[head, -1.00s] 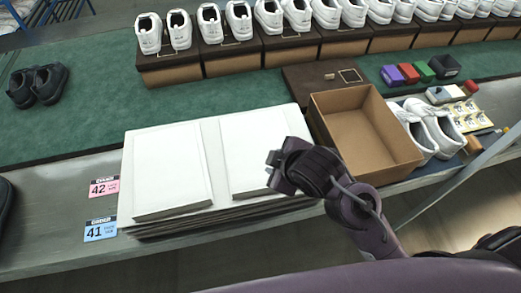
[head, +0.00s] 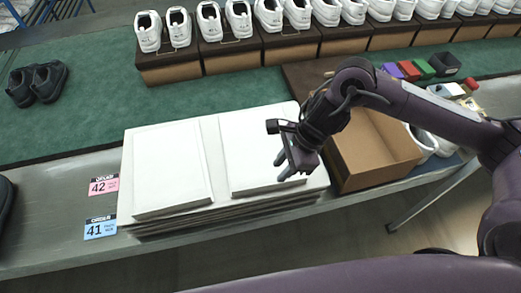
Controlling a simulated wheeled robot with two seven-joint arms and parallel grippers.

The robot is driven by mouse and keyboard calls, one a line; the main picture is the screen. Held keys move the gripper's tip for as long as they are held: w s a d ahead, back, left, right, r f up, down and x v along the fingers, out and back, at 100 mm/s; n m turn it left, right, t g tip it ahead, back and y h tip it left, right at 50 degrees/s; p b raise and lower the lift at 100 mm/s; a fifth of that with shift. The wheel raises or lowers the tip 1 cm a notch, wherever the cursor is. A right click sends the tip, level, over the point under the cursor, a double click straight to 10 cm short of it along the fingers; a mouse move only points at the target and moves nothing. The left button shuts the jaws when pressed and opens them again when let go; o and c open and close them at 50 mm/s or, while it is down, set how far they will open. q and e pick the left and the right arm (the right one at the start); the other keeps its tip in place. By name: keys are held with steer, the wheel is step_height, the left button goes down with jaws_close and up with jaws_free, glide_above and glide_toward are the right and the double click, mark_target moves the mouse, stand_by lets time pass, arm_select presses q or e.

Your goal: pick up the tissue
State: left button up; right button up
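White tissue lies in two flat rectangular stacks side by side on a pile of larger pale sheets. The left stack of tissue (head: 172,168) is uncovered in view. The right stack of tissue (head: 248,150) is partly hidden at its right side by my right gripper. My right gripper (head: 281,168) is over the right part of this stack, its fingers apart and nothing between them. I cannot tell how high above the tissue the fingertips are. My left gripper is not in view.
An open brown box (head: 374,148) stands right of the sheets, partly behind my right arm. White shoes (head: 424,142) sit beyond it. Labels 42 (head: 103,185) and 41 (head: 100,228) lie at the left. Shoes on boxes line the back. Green mat at left is mostly clear.

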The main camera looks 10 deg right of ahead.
mark_target(269, 185)
steer(key=shift+s+d+f, duration=0.1)
steer(key=shift+d+f, duration=0.05)
steer(key=shift+f, duration=0.1)
steer(key=p+x, duration=0.1)
steer(key=x, duration=0.2)
steer(key=p+x, duration=0.2)
steer(key=x, duration=0.1)
steer(key=shift+s+a+p, duration=0.1)
steer(key=shift+a+p, duration=0.2)
steer(key=shift+a, duration=0.2)
steer(key=shift+a+f, duration=0.15)
steer(key=shift+f, duration=0.25)
jaws_close()
